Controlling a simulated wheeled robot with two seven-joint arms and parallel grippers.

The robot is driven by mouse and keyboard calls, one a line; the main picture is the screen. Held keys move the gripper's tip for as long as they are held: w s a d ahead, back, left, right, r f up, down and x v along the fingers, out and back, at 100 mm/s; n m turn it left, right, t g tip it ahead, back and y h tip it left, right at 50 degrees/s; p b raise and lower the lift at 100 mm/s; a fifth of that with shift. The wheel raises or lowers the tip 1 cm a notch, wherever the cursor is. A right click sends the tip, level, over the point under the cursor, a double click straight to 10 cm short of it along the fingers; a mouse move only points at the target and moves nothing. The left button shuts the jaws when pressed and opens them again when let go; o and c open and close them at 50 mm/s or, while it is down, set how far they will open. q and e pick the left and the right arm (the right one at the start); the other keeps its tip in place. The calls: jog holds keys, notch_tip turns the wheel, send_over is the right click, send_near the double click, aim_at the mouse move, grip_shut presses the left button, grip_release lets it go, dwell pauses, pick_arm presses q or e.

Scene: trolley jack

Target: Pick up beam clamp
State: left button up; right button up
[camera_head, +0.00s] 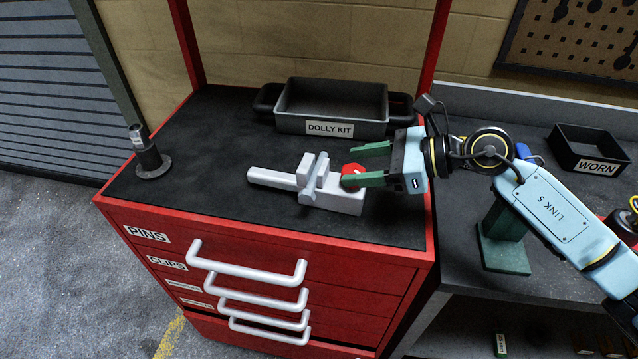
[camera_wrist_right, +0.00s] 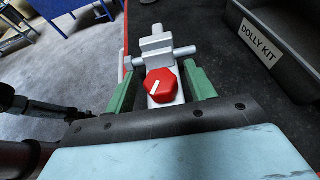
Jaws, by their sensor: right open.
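The beam clamp (camera_head: 335,196) is a light grey metal piece with a cross bar and a red knob (camera_head: 352,175). It lies on the black top of the red tool cabinet. My right gripper (camera_head: 352,164) is open at the clamp's right end, its green fingers on either side of the red knob. In the right wrist view the clamp (camera_wrist_right: 158,45) points away from me, with the red knob (camera_wrist_right: 161,82) between the two fingers (camera_wrist_right: 160,88). I cannot tell whether the fingers touch it. My left gripper is not in view.
A dark tray labelled DOLLY KIT (camera_head: 330,105) stands behind the clamp on the cabinet top (camera_head: 215,130). A dark post on a round base (camera_head: 150,158) stands at the left. A WORN bin (camera_head: 590,150) sits on the right bench. The cabinet top's front left is clear.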

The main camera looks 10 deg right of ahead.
aim_at(326, 166)
jog(key=shift+w+a+f+p, duration=0.1)
jog(key=shift+w+a+p, duration=0.1)
jog(key=shift+a, duration=0.35)
jog(key=shift+w+a+f+p, duration=0.1)
jog(key=shift+w+a, duration=0.1)
jog(key=shift+a, duration=0.3)
jog(key=shift+x, duration=1.2)
jog(key=shift+w+a, duration=0.1)
jog(key=shift+a, duration=0.1)
jog(key=shift+f, duration=0.1)
jog(key=shift+c, duration=0.2)
grip_shut()
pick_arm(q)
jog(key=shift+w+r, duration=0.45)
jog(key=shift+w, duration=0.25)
pick_arm(e)
jog(key=shift+w+r, duration=0.1)
jog(key=shift+r, duration=0.1)
